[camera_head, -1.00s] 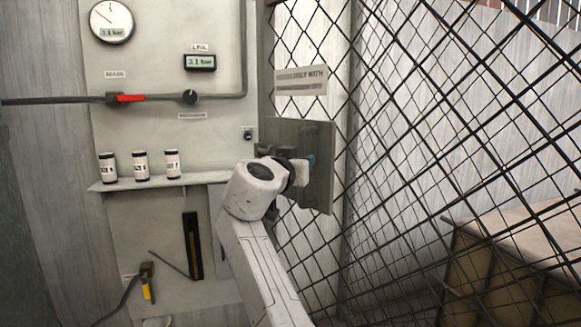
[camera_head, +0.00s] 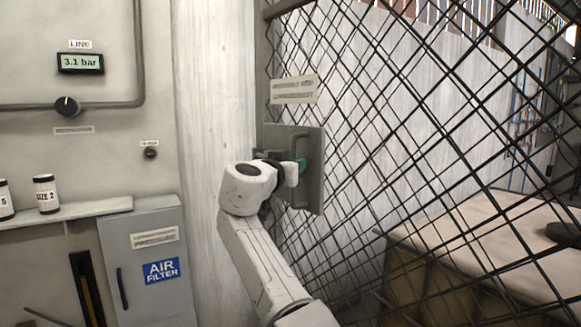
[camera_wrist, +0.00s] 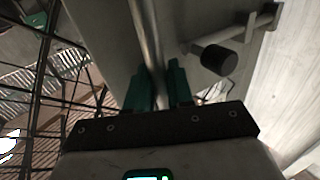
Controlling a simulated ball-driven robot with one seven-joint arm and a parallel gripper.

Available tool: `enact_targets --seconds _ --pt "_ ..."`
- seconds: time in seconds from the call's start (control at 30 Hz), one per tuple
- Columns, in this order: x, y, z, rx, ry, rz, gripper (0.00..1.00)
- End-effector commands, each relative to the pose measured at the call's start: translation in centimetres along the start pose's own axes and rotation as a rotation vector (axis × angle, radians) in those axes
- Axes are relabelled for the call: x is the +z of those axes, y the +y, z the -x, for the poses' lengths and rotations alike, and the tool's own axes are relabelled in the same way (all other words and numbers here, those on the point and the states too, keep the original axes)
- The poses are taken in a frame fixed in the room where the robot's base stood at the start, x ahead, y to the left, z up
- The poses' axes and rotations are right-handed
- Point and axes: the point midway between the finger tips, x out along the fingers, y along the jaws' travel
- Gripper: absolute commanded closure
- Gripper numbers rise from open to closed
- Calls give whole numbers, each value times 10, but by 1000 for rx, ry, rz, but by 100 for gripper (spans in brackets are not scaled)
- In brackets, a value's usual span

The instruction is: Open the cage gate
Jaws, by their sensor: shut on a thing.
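The cage gate is a dark wire mesh panel (camera_head: 400,130) filling the right half of the head view. A grey plate (camera_head: 314,185) with an upright bar handle (camera_head: 300,196) is fixed near its left edge. My gripper (camera_head: 292,170) is at this plate, with teal fingertips partly hidden by my wrist. In the wrist view my gripper (camera_wrist: 158,85) has its teal fingers shut around the metal handle bar (camera_wrist: 148,35). A dark round knob (camera_wrist: 215,58) on a metal bracket is beside the fingers, apart from them.
A wall panel at left carries a 3.1 bar display (camera_head: 80,63), a dial knob (camera_head: 67,105), a shelf (camera_head: 70,212) with jars and an air filter cabinet (camera_head: 155,265). A pale wall strip (camera_head: 215,90) lies between panel and gate. Behind the mesh is a table (camera_head: 480,240).

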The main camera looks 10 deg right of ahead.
Motion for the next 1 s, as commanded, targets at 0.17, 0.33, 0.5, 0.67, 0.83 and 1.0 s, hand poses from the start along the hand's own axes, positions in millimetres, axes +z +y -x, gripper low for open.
enact_targets --seconds 0.17,0.33,0.5,0.67,0.83,1.0 --pt "1 2 -1 6 -2 1 100" --pt "2 2 -1 6 -3 1 100" --pt "1 2 -1 4 -2 1 62" --pt "1 1 -1 3 -1 1 62" --pt "1 0 2 2 -1 0 62" --pt "1 0 14 0 0 -1 62"
